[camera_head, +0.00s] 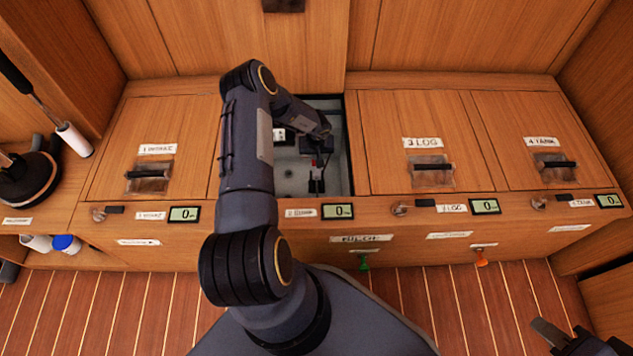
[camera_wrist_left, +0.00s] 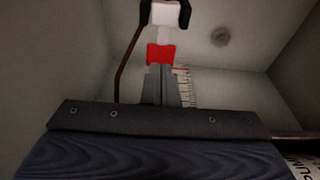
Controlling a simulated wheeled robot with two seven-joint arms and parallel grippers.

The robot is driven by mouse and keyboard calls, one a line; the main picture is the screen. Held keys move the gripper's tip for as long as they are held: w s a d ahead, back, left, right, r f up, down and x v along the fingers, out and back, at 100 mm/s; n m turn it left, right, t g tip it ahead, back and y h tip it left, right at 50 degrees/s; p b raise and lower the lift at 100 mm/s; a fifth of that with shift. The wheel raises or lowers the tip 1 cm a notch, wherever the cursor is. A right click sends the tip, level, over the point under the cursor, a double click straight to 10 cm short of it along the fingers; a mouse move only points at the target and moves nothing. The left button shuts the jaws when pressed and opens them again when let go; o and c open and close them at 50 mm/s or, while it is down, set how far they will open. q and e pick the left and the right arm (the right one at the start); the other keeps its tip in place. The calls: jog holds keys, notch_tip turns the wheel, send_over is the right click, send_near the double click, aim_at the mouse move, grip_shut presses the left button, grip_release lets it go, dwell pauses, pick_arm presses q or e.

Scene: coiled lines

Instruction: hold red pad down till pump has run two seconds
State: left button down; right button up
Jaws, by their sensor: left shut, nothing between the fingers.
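The red pad (camera_wrist_left: 160,54) sits in the wrist view below a white block (camera_wrist_left: 165,14) in a dark bracket, joined by a pale strip. My left gripper (camera_head: 316,186) reaches down into the open well (camera_head: 343,184) in the head view. In the wrist view its closed fingertips (camera_wrist_left: 161,70) are at the pad's lower edge, with nothing between them. I cannot tell whether they touch it. The pump itself cannot be made out. My right gripper (camera_head: 552,334) is partly in view at the lower right, away from the well; its jaw opening is unclear.
Closed wooden hatches flank the well, including the 3 LOG hatch (camera_head: 413,130) and 4 TANK hatch (camera_head: 535,125). The display (camera_head: 337,211) in front of the well reads 0. A brown line (camera_wrist_left: 125,65) and a graduated strip (camera_wrist_left: 186,86) stand near the pad.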

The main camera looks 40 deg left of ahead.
pick_arm(q)
jog(key=shift+f, duration=0.25)
jog(key=shift+f+b, duration=1.2)
jog(key=shift+f, duration=0.2)
jog(key=shift+r, duration=0.1)
dwell(2.5)
notch_tip(320, 180, up, 9)
jog(key=p, duration=0.7)
dwell(0.6)
